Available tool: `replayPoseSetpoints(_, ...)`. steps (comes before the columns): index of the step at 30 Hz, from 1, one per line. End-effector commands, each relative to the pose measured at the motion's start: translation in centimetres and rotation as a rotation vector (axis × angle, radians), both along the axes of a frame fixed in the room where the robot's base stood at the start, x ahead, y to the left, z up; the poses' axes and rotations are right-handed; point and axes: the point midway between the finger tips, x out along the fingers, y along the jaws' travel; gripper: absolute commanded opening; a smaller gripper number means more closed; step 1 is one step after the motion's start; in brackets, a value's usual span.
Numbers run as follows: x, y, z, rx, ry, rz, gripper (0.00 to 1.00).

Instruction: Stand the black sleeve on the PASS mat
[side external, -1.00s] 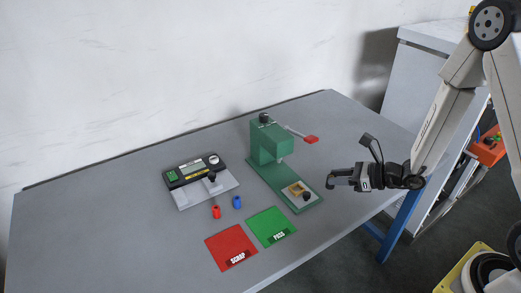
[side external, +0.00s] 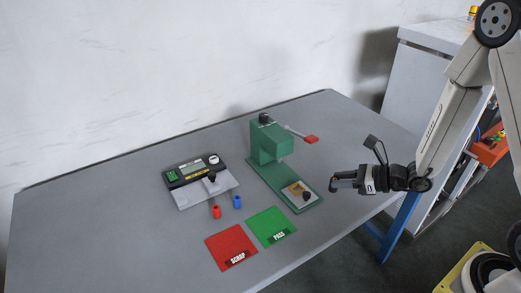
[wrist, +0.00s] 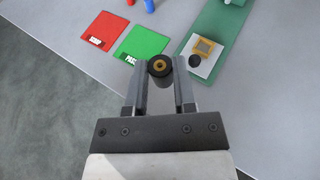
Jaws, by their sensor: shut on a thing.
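A black sleeve (wrist: 160,77) with a brass-coloured bore is held between the two fingertips of my gripper (wrist: 160,63) in the wrist view. In the side view my gripper (side external: 334,184) is in the air to the right of the green press, near the table's right edge; the sleeve is hard to make out there. The green PASS mat (side external: 264,221) lies flat and bare at the table's front; it also shows in the wrist view (wrist: 143,40), ahead and left of the sleeve.
The red SCRAP mat (side external: 228,243) lies left of the PASS mat. The green press (side external: 266,145) stands behind, with a red-tipped lever and a black round part on its base. A gauge (side external: 192,170) and red (side external: 216,212) and blue (side external: 237,202) small cylinders sit further left.

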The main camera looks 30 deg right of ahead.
Motion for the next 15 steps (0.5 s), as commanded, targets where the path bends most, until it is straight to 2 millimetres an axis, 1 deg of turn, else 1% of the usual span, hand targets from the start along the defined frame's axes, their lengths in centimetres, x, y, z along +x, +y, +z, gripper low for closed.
replayPoseSetpoints(5,-0.7,2.6,-0.3,-0.001,0.002,0.093,0.00)
replayPoseSetpoints(12,-2.6,7.5,-0.7,0.000,0.003,0.275,0.00)
replayPoseSetpoints(15,-3.4,8.9,-0.8,0.000,0.001,0.333,0.00)
